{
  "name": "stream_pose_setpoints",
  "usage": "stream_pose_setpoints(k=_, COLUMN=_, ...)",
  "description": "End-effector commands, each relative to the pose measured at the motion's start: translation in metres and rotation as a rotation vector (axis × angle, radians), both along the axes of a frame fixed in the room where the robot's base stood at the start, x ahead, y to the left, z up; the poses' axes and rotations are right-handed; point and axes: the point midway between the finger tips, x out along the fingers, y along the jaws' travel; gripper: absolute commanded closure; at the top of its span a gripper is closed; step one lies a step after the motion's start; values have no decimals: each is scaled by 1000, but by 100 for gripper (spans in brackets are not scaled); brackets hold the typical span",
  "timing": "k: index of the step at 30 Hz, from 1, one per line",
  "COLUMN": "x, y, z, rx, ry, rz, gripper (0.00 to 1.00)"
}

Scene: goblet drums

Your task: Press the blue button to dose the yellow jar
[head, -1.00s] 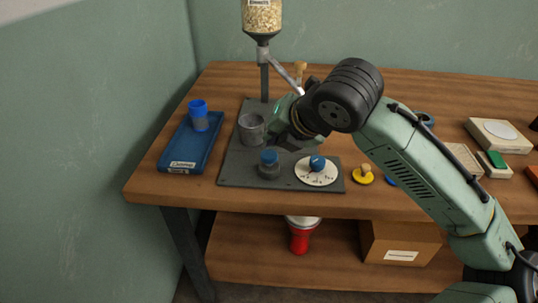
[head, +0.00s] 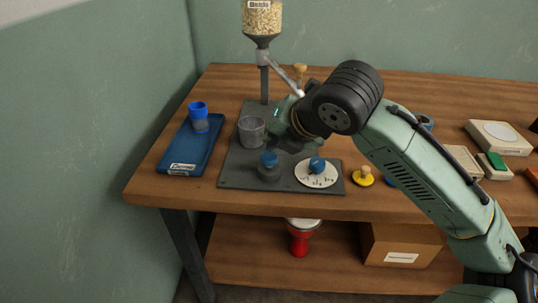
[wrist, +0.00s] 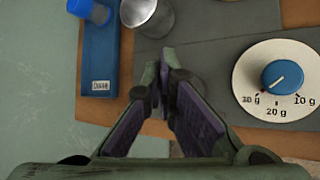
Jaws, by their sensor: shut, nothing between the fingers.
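The blue button (head: 268,159) sits on a dark round base at the front of the grey dosing plate (head: 232,172). In the wrist view I cannot make the button out behind the fingers. My gripper (wrist: 165,75) is shut and empty; in the head view it hangs over the plate, just behind and right of the button. A grey jar (head: 252,130) stands on the plate below the hopper spout, and shows in the wrist view (wrist: 156,16). I see no clearly yellow jar. A yellow lid (head: 363,177) with a wooden knob lies right of the plate.
A white dial (head: 318,178) with a blue knob (head: 317,163) is right of the button. The grain hopper (head: 262,18) stands behind. A blue tray (head: 180,158) holds a blue-topped jar (head: 199,116) at left. Boxes (head: 499,137) lie at right.

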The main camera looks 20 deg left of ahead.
Motion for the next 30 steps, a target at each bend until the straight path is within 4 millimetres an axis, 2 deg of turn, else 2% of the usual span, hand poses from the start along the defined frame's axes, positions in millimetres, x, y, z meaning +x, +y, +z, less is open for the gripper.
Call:
stream_pose_setpoints(k=11, x=0, y=0, z=-9, rx=1, ry=0, rz=1, gripper=100)
stream_pose_setpoints(k=30, x=0, y=0, z=-12, rx=0, ry=0, rz=0, gripper=100)
